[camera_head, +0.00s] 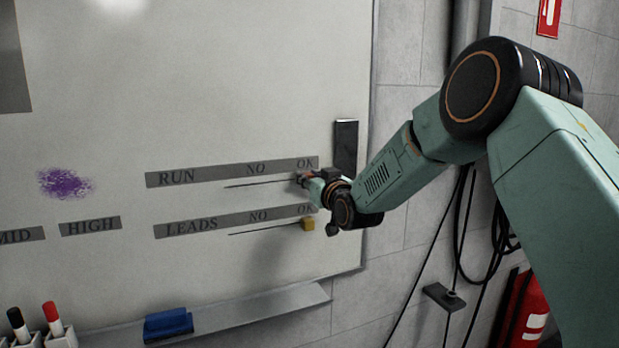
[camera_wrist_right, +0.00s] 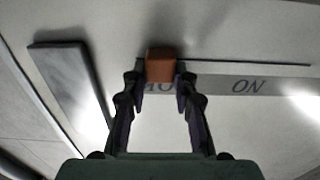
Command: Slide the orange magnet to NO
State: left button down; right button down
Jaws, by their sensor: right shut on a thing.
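The orange magnet (camera_wrist_right: 160,66) sits on the whiteboard at the OK end of the RUN row's slot line (camera_head: 262,184). My right gripper (camera_head: 303,180) is shut on it, with one finger on each side in the right wrist view (camera_wrist_right: 160,82). In the head view the gripper mostly hides the magnet. The NO label (camera_head: 256,168) lies left of the gripper in the head view; it also shows in the wrist view (camera_wrist_right: 248,87), to the right of the magnet. The OK label (camera_head: 305,163) is beside the gripper. My left gripper is not in view.
A yellow magnet (camera_head: 308,224) sits below, at the OK end of the LEADS row. A dark bar (camera_head: 346,148) is on the board to the right. The line toward NO is clear. A tray with a blue eraser (camera_head: 168,324) and markers (camera_head: 53,318) is below.

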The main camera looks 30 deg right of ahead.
aim_at(255, 177)
jog(key=shift+d+r, duration=0.15)
jog(key=shift+d, duration=0.1)
jog(key=shift+a, duration=0.15)
jog(key=a, duration=0.4)
jog(key=a+b, duration=0.1)
jog(key=a, duration=0.3)
jog(key=a+b, duration=0.1)
jog(key=a, duration=0.3)
jog(key=shift+w+r, duration=0.2)
jog(key=shift+w, duration=0.2)
jog(key=shift+a+b, duration=0.3)
jog(key=shift+a, duration=0.05)
jog(key=shift+d, duration=0.1)
